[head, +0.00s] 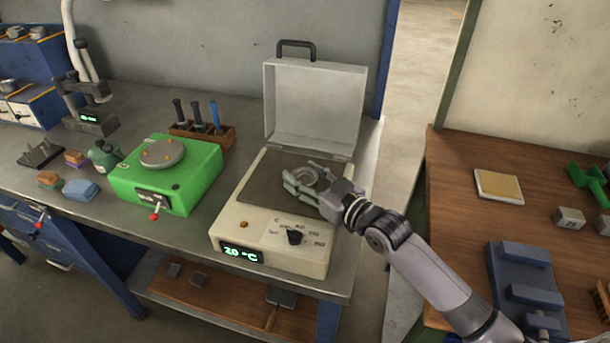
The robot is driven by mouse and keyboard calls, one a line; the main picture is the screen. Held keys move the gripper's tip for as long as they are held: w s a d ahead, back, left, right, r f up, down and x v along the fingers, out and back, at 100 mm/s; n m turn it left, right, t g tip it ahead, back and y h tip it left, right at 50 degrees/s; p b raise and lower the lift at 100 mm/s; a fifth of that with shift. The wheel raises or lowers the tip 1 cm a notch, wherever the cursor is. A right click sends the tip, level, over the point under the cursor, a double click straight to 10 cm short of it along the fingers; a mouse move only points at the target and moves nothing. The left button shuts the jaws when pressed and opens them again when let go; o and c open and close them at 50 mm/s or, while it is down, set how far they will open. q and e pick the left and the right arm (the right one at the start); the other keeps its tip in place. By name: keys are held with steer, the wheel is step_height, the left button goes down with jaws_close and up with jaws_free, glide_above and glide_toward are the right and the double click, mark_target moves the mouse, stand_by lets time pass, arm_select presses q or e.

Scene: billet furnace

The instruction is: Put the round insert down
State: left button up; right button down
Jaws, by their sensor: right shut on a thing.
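My right gripper (308,183) is over the dark plate of a cream heating device (271,228). It is shut on a small grey round insert (305,176), which sits between the fingers. I cannot tell whether the insert touches the plate. The device's lid (313,103) stands open at the back, with a dark handle on top. Its green display (241,255) reads about 20 °C, and a black knob (294,237) is on the front. My left gripper is not in view.
A green device (168,177) with a round grey plate stands left of the heater. Behind it is a wooden rack (202,134) with several tools. A wooden table (454,170) on the right holds blocks and a blue vise-like fixture (522,278).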

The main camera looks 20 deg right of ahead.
steer(key=c, duration=0.7)
jaws_free()
steer(key=shift+f, duration=0.1)
steer(key=b+v, duration=0.1)
steer(key=v, duration=0.9)
steer(key=shift+s+d, duration=0.2)
steer(key=shift+s, duration=0.15)
steer(key=shift+s+d+r, duration=0.2)
steer(key=shift+s+d, duration=0.05)
steer(key=shift+s, duration=0.35)
